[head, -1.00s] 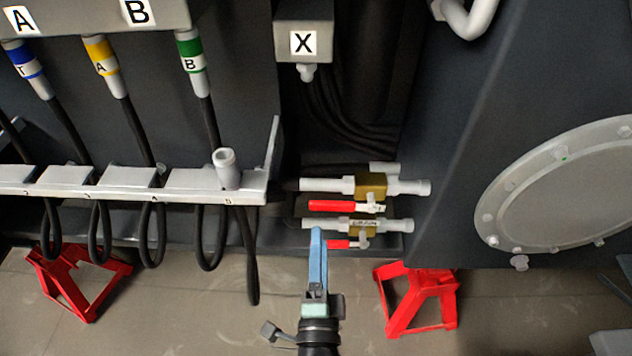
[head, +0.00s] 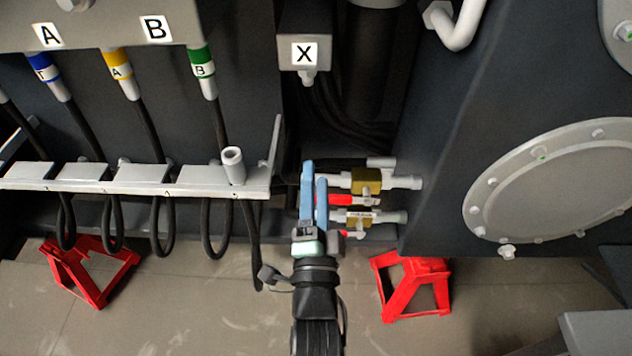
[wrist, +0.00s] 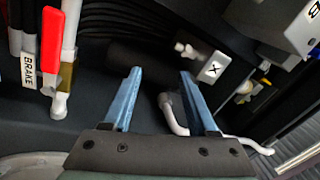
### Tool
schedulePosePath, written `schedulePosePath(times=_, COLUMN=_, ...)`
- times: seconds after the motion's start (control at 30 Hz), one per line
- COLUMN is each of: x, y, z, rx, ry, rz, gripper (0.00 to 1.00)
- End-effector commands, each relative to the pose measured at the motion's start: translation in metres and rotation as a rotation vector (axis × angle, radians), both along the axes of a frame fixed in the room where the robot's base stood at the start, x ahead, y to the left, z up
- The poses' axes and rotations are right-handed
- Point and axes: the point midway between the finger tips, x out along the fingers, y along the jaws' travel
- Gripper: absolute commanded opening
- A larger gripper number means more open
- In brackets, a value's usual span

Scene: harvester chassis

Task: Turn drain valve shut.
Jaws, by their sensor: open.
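Two valves with brass bodies sit on grey pipes in the recess, an upper valve (head: 366,181) and a lower valve (head: 357,217). The upper valve's red handle (head: 340,200) lies along its pipe. The lower valve carries a small label, too small to read in the head view, and its red handle is mostly hidden behind my gripper (head: 314,174). In the wrist view a red handle (wrist: 51,45) stands beside a label reading BRAKE (wrist: 27,68); no drain label is readable. My gripper is open and empty, its blue fingers left of the valves. It also shows in the wrist view (wrist: 160,74).
A grey hose rack (head: 130,187) with hanging hoses is close on the left. A box marked X (head: 304,52) is above. A round flanged cover (head: 550,180) is at right. Red stands (head: 410,287) are on the floor.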

Motion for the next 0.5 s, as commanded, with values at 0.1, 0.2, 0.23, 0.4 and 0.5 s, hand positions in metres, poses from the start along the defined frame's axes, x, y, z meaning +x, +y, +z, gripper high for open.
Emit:
schedulePosePath(times=0.1, x=0.0, y=0.0, z=0.0, rx=0.0, ry=0.0, rz=0.0, gripper=0.59)
schedulePosePath(times=0.2, x=0.0, y=0.0, z=-0.001, rx=-0.002, ry=0.0, rz=0.0, gripper=0.52)
schedulePosePath(times=0.23, x=0.0, y=0.0, z=-0.002, rx=-0.008, ry=0.003, rz=-0.002, gripper=0.46)
schedulePosePath(times=0.4, x=-0.008, y=0.001, z=-0.043, rx=-0.236, ry=0.082, rz=-0.032, gripper=0.16)
schedulePosePath(times=0.5, x=-0.018, y=0.001, z=-0.085, rx=-0.509, ry=0.17, rz=-0.051, gripper=0.0)
